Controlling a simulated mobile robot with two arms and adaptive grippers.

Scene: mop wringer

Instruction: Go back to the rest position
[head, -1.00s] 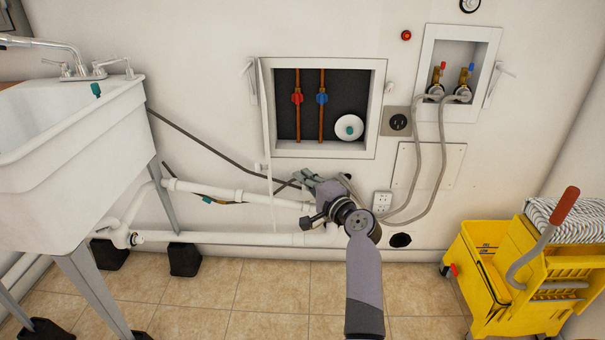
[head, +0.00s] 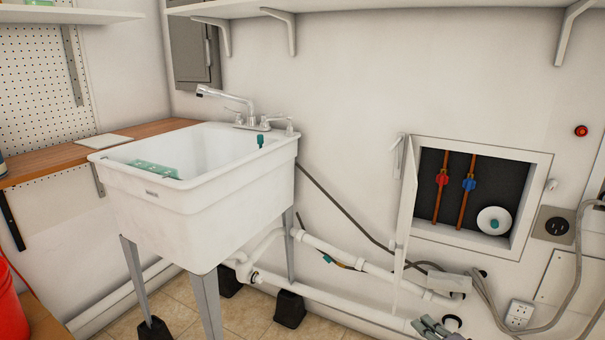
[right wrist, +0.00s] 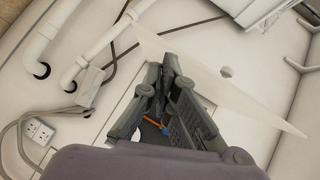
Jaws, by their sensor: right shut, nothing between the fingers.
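My right gripper (head: 432,327) shows only in part at the bottom edge of the head view, right of centre, below the open wall box. In the right wrist view its fingers (right wrist: 167,78) are shut with nothing held. The white door (right wrist: 205,82) of the wall box lies close by the fingers in that view; I cannot tell whether they touch. In the head view the door (head: 405,200) stands open at the box's left side. My left gripper is not in view.
A white sink (head: 190,195) on metal legs stands left of centre. White pipes (head: 340,253) run low along the wall. The wall box (head: 535,200) holds red and blue valves. A grey hose (head: 575,270) hangs at the right. A wooden counter (head: 60,163) is at far left.

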